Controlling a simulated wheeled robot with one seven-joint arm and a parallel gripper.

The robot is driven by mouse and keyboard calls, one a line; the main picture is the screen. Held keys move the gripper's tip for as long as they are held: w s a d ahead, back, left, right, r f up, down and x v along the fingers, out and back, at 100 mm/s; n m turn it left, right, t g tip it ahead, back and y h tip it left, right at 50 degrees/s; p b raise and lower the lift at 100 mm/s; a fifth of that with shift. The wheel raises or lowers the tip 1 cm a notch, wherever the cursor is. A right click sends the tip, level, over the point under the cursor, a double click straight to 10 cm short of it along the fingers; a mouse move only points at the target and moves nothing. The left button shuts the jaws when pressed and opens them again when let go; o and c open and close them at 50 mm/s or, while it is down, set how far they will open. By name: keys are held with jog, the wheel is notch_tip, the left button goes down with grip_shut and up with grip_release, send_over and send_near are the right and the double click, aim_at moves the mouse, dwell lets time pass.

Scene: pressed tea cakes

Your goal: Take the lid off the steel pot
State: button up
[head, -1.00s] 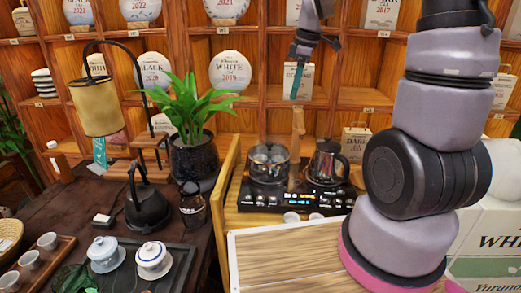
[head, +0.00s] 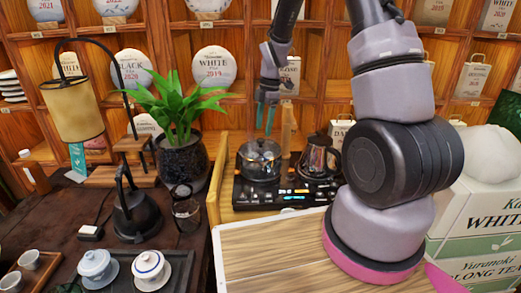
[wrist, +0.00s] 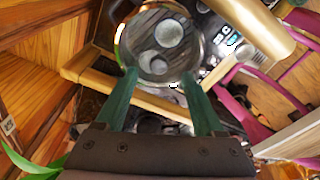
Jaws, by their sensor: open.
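The steel pot (head: 258,166) stands upright on the left side of a black cooktop (head: 300,203). Its lid (head: 259,149) is on it, with a small dark knob on top. My gripper (head: 266,126) hangs above the pot, fingers pointing down, open and empty. In the wrist view the round top of the pot (wrist: 160,42) shows just beyond the two teal fingertips (wrist: 159,74). Pale round shapes show on or through the lid; I cannot tell which. The fingers look apart from the lid.
A shiny kettle (head: 317,160) stands right of the pot. An upright wooden piece (head: 287,128) rises behind them, close to my gripper. A potted plant (head: 182,155) is on the left. Wooden shelves (head: 225,117) with tea cakes stand behind.

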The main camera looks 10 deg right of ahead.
aim_at(261, 139)
jog(key=f, duration=0.2)
jog(key=a+f, duration=0.1)
jog(key=f, duration=0.1)
jog(key=shift+f, duration=0.15)
grip_shut()
dwell(1.2)
